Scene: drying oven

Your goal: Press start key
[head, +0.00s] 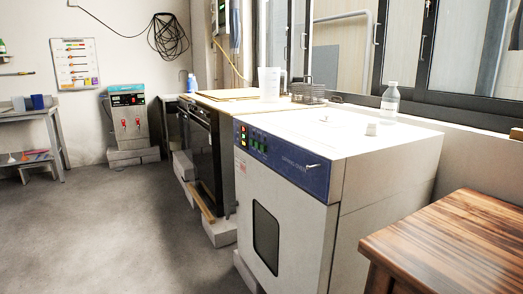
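The drying oven (355,150) is a white box in the middle right of the head view, with its door (297,222) and dark door window (265,238) facing left. A blue control panel (290,163) runs along the top of its front. At the panel's left end are small lit displays (243,137) and several green keys (258,141). Key labels are too small to read, so I cannot tell which one is start. Neither of my grippers is in view.
A wooden table (455,240) stands at the right front, close to the oven. Behind the oven is a black-fronted appliance (205,150) with a plastic beaker (269,83) on top. Open grey floor (120,235) lies to the left.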

